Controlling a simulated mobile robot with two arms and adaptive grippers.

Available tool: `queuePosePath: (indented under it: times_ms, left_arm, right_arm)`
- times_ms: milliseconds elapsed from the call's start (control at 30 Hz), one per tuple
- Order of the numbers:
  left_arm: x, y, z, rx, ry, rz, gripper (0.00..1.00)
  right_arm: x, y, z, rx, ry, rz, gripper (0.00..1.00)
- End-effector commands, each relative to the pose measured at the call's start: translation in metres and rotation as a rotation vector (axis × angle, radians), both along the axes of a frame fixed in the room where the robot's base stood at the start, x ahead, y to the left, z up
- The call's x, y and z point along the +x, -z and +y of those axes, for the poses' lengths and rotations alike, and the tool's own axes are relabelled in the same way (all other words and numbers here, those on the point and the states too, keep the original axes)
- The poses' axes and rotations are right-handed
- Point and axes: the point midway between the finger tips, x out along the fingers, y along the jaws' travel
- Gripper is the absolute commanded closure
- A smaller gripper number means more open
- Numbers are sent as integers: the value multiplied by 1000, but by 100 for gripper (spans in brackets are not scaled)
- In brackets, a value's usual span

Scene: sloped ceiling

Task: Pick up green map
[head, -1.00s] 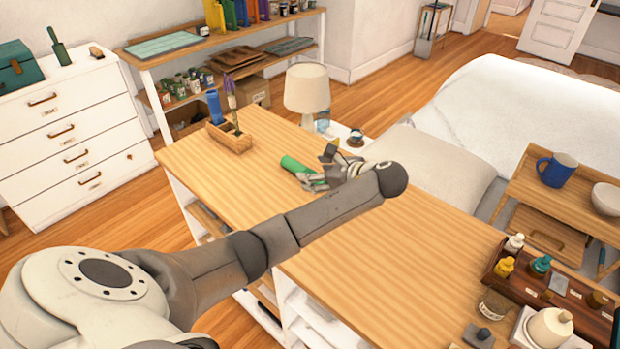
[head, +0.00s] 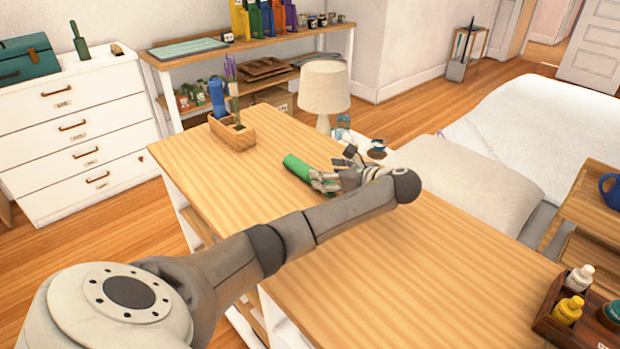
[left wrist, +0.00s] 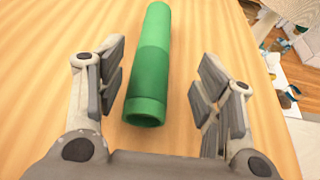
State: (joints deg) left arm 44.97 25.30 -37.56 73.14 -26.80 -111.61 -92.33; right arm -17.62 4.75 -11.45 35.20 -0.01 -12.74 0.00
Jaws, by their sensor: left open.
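The green map (head: 297,166) is a rolled green tube lying on the wooden table (head: 400,270). In the left wrist view the green map (left wrist: 149,65) runs away from me, with its near open end between my fingers. My left gripper (head: 335,178) is open, low over the table at the near end of the tube. In the left wrist view the left gripper (left wrist: 162,95) has one finger on each side of the tube, with gaps to both. In the head view its fingers hide the tube's near end. My right gripper is not in view.
A wooden box (head: 233,134) with a blue bottle and a plant stands at the table's far left. A lamp (head: 324,88) stands beyond the table. A tray of bottles (head: 560,325) sits at the lower right. The table's middle is clear.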

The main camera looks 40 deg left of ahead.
Motion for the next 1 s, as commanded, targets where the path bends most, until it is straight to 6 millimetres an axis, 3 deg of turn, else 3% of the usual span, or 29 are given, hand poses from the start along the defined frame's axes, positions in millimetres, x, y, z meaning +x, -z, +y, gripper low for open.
queuePosePath:
  times_ms: [500,767,1000]
  left_arm:
    - [-4,22,54,0,-1,1,39]
    - [-3,23,57,-2,2,-1,39]
    - [-3,23,57,-1,2,-1,66]
  right_arm:
    - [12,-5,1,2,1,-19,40]
    - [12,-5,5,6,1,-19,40]
    - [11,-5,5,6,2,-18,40]
